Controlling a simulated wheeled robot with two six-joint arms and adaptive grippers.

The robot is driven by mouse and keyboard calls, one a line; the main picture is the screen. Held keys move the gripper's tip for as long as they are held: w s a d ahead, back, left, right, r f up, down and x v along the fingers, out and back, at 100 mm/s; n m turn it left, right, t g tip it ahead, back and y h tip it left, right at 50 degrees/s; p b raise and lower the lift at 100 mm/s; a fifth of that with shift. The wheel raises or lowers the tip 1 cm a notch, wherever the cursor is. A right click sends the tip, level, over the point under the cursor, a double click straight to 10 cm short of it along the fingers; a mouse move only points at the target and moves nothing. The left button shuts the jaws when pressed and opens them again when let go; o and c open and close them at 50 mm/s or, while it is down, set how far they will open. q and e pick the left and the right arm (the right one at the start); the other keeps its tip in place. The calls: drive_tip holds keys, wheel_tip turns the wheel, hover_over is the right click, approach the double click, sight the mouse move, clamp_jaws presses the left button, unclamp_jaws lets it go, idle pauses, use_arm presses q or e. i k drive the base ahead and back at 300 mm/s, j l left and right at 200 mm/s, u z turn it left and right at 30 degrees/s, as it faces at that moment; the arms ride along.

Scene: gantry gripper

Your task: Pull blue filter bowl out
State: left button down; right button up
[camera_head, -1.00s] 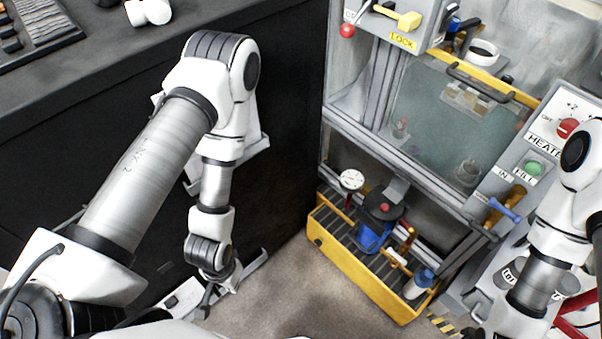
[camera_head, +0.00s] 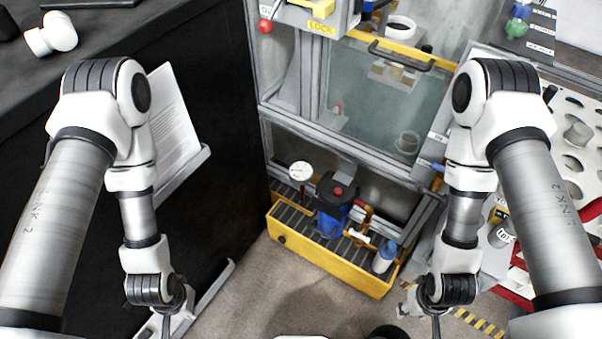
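The blue filter bowl (camera_head: 328,225) hangs under a black filter head (camera_head: 335,190) with a red knob on top. It sits low in the cabinet, over the slatted yellow drip tray (camera_head: 330,267). My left gripper (camera_head: 166,325) points down at the lower left, well apart from the bowl. My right gripper (camera_head: 436,325) points down at the lower right, also apart from it. Both gripper tips are small, dark and partly hidden, so their opening is unclear.
A round gauge (camera_head: 300,171) stands left of the filter. A small blue-and-white bottle (camera_head: 385,257) stands at the tray's right end. A glass panel (camera_head: 385,110) is above. The floor (camera_head: 300,300) before the tray is clear.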

sight(331, 220)
drive_tip(key=k+l+z, duration=0.15)
drive_tip(key=z, duration=0.25)
drive_tip(key=l+z, duration=0.25)
drive_tip(key=z, duration=0.15)
drive_tip(key=k+l, duration=0.05)
